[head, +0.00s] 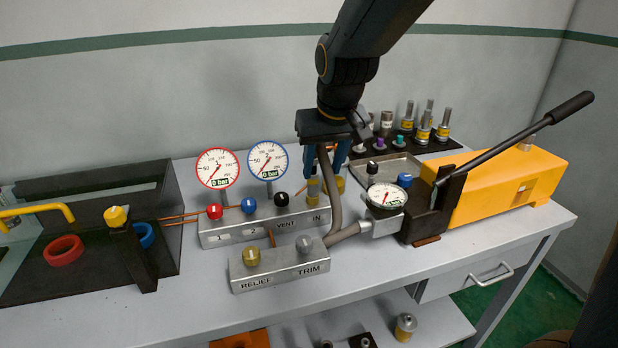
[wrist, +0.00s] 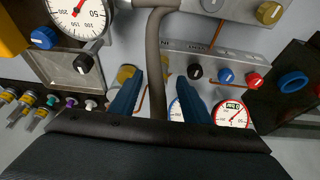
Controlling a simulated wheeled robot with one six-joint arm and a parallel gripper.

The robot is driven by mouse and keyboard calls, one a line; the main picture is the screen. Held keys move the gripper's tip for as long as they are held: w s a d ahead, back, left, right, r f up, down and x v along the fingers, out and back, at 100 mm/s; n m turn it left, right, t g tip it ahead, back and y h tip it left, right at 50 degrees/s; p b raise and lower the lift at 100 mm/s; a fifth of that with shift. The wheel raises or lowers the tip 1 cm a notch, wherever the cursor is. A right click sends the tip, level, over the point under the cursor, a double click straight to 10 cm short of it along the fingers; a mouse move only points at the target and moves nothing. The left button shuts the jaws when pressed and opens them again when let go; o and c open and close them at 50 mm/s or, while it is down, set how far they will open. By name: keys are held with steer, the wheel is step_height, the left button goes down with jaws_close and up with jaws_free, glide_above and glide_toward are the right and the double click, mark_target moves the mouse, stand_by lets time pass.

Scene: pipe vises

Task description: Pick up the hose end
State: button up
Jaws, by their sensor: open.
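The grey-brown hose (head: 333,200) leaves the pump gauge block and bends up towards my gripper. In the wrist view the hose (wrist: 153,55) runs up between my two blue fingers, with clear space visible on both sides. My gripper (head: 326,180) points down over the back of the bench, and it also shows in the wrist view (wrist: 160,80). It is open, around the hose but not closed on it. The hose's far end is hidden by the gripper body, so I cannot tell exactly where it stops.
A valve manifold (head: 240,230) with two gauges stands close left, and a relief and trim block (head: 280,266) in front. The yellow pump (head: 510,185) with its long lever is right. Fittings stand on a dark mat (head: 445,146) behind. The bench's front strip is clear.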

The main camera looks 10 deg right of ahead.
mark_target(314, 170)
steer(key=shift+w+a, duration=0.3)
steer(key=shift+w, duration=0.3)
steer(key=shift+w+a, duration=0.25)
steer(key=shift+w, duration=0.3)
steer(key=shift+w+p+x, duration=0.15)
steer(key=shift+p+x, duration=0.3)
steer(key=shift+x, duration=1.3)
steer(key=shift+w+p+x, duration=0.1)
steer(key=shift+p+x, duration=0.3)
steer(key=shift+x, duration=1.35)
steer(key=shift+r, duration=0.1)
jaws_close()
